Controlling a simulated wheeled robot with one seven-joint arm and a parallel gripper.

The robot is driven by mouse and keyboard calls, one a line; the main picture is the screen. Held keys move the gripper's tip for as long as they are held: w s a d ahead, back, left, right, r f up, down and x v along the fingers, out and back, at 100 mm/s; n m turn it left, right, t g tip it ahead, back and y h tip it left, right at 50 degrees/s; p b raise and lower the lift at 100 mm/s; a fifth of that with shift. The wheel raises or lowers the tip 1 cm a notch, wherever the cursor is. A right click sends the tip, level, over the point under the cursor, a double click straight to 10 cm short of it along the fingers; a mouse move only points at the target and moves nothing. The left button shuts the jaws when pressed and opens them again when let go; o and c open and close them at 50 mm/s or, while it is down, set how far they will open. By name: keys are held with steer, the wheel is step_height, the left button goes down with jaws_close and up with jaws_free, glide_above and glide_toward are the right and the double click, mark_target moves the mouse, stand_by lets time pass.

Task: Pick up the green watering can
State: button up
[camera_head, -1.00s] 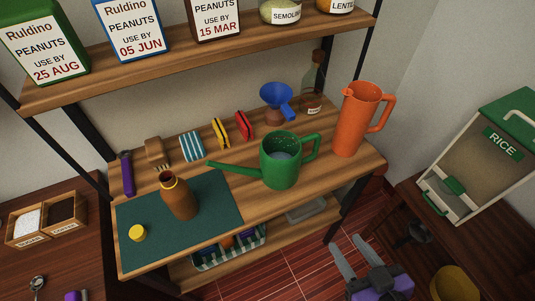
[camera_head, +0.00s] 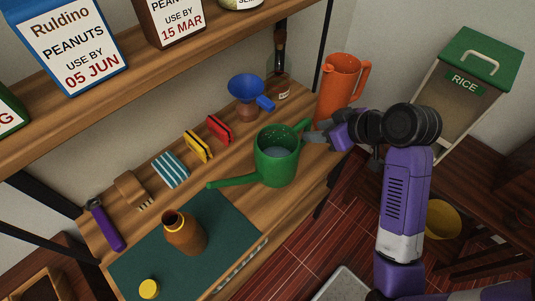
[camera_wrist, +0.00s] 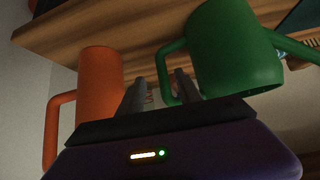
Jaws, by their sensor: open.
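The green watering can (camera_head: 276,157) stands upright on the wooden shelf, its spout to the left and its handle to the right. In the wrist view its green body (camera_wrist: 232,48) fills the upper right, with the handle loop on its left side. My gripper (camera_head: 311,136) is at the handle side of the can. In the wrist view my gripper (camera_wrist: 158,82) is open, its two fingers apart and pointing toward the handle. The right finger is close to or overlaps the handle; I cannot tell whether they touch. Part of the handle is hidden behind the fingers.
An orange pitcher (camera_head: 338,92) stands close behind my gripper; it is also at left in the wrist view (camera_wrist: 99,90). A blue funnel (camera_head: 246,88), sponges and a brown bottle (camera_head: 184,233) on a green mat (camera_head: 225,222) share the shelf. An upper shelf (camera_head: 165,62) overhangs the back.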

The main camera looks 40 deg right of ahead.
steer(key=shift+a+p+x, duration=0.15)
steer(key=shift+p+x, duration=0.05)
steer(key=shift+x, duration=1.75)
steer(key=shift+a+p+x, duration=0.1)
steer(key=shift+p+x, duration=0.05)
steer(key=shift+x, duration=1.8)
steer(key=shift+s+f, duration=0.1)
steer(key=shift+s, duration=0.05)
jaws_close()
